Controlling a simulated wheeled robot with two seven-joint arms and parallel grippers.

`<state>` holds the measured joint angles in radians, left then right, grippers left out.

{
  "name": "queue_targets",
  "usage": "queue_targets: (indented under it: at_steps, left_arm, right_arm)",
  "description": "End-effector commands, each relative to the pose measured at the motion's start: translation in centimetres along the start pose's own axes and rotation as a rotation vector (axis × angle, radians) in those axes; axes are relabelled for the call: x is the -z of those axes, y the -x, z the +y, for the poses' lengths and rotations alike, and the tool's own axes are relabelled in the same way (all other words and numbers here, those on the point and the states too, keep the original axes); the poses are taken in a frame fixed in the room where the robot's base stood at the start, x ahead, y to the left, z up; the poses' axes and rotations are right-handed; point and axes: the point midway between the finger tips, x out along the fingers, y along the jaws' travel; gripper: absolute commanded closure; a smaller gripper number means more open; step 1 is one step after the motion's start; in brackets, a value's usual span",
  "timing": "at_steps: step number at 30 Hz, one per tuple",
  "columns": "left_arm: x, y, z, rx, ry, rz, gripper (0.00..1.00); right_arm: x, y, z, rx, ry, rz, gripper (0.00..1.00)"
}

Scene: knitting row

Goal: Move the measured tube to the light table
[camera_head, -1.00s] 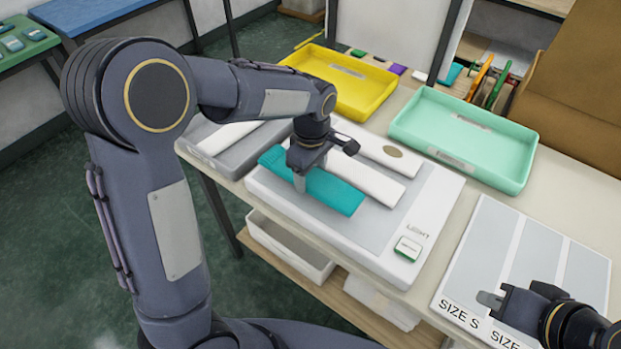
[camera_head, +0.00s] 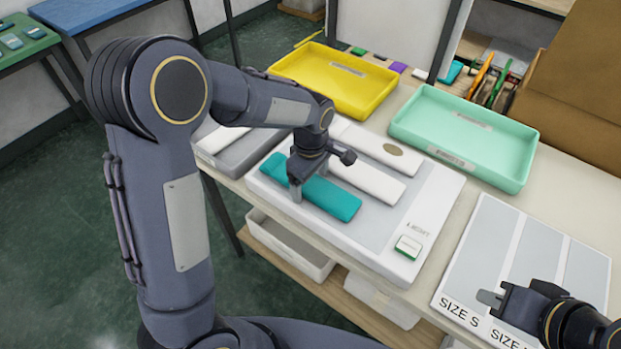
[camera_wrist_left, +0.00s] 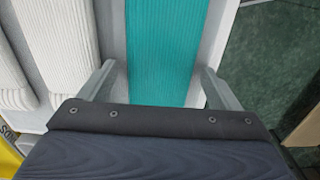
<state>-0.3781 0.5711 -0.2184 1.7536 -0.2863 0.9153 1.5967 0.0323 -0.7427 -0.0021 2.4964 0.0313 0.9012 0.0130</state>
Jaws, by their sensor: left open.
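A teal knitted tube (camera_head: 328,197) lies on the white light table (camera_head: 422,222), near its front edge. It also shows in the left wrist view (camera_wrist_left: 167,45), running between my fingers. Two white tubes (camera_head: 368,178) lie behind it on the same table, one with a brown oval mark. My left gripper (camera_head: 308,187) is over the left part of the teal tube. In the wrist view its fingers (camera_wrist_left: 160,85) stand apart, one on each side of the tube, with gaps. My right gripper (camera_head: 490,298) is at the lower right, over the size board; its jaw opening is unclear.
A grey tray (camera_head: 236,155) stands left of the light table. A yellow tray (camera_head: 350,98) and a mint tray (camera_head: 465,130) stand behind. A size board (camera_head: 500,250) lies to the right. A white bin (camera_head: 290,245) sits on the shelf below.

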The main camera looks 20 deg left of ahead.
Motion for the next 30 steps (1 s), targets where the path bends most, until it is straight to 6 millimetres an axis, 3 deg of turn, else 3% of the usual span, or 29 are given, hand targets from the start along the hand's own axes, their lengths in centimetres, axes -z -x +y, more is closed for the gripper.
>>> queue_targets:
  at_steps: [8, 21, 30]
  left_arm:
    - [0.0, 1.7, 0.1, -0.006, 0.0, 0.001, 0.16]
    - [0.0, 10.5, 0.1, -0.004, 0.001, 0.0, 0.16]
    - [0.0, 12.3, 0.0, 0.0, -0.001, -0.001, 0.16]
  right_arm:
    - [0.1, 0.1, -0.1, 0.0, 0.0, 0.0, 1.0]
    - [0.1, 0.1, -0.1, 0.0, 0.0, 0.0, 1.0]
    - [0.1, 0.1, -0.1, 0.0, 0.0, 0.0, 1.0]
